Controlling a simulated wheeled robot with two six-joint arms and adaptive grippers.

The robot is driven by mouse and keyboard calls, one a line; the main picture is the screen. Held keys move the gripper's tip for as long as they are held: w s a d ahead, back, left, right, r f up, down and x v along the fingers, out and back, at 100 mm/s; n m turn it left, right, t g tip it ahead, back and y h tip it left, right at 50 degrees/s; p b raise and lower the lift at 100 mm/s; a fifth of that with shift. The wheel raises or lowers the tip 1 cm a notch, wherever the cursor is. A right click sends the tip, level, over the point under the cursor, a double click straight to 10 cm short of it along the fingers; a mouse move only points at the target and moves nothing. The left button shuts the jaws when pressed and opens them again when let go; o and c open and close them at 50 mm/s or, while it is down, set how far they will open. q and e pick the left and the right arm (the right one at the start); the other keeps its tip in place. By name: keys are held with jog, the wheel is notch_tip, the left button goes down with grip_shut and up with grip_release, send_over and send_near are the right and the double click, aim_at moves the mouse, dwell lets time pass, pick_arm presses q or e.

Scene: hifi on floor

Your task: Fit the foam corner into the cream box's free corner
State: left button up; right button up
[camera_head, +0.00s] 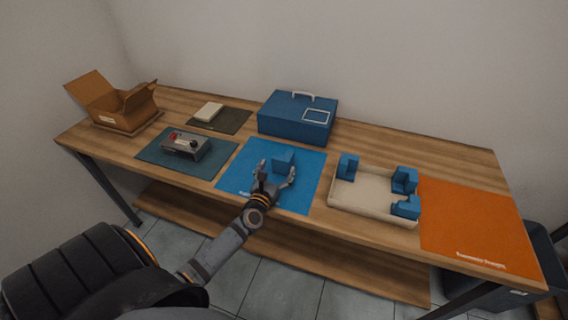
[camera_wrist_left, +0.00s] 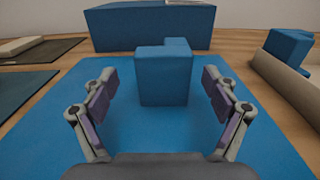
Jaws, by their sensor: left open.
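The loose blue foam corner (camera_head: 284,161) stands on the blue mat (camera_head: 308,185). In the left wrist view the foam corner (camera_wrist_left: 163,76) is centred ahead, between and slightly beyond the fingertips. My left gripper (camera_head: 275,173) is open around its near side, with a gap on both sides and nothing held. It also shows in the left wrist view (camera_wrist_left: 158,82). The cream box (camera_head: 366,191) lies right of the mat. Blue foam corners sit in its back left (camera_head: 348,166), back right (camera_head: 404,180) and front right (camera_head: 406,207) corners. Its front left corner is empty. My right gripper is out of view.
A blue case (camera_head: 295,118) with a handle stands behind the blue mat. A grey device (camera_head: 186,146) on a dark mat and an open cardboard box (camera_head: 118,107) stand to the left. An orange mat (camera_head: 465,222) lies bare at the right.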

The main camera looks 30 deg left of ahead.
aim_at(282, 156)
pick_arm(q)
jog(key=x, duration=0.4)
jog(key=shift+w+d+r, duration=0.1)
jog(key=shift+w+d, duration=0.1)
jog(key=shift+w, duration=0.1)
jog(key=shift+s+r, duration=0.1)
jog(key=shift+c, duration=1.1)
jog(key=c, duration=0.7)
notch_tip(282, 156, up, 4)
jog(key=p, duration=0.3)
jog(key=shift+s+r, duration=0.1)
jog(key=shift+r, duration=0.05)
jog(key=s+r+p, duration=0.1)
jog(key=s+r, duration=0.2)
jog(key=s, duration=0.1)
jog(key=s+a+r+p, duration=0.1)
jog(key=s+r+p, duration=0.1)
jog(key=s, duration=0.3)
jog(key=s+r+p, duration=0.1)
jog(key=s+r, duration=0.2)
jog(key=s, duration=0.1)
jog(key=shift+s+a+r, duration=0.35)
jog(key=shift+a, duration=0.05)
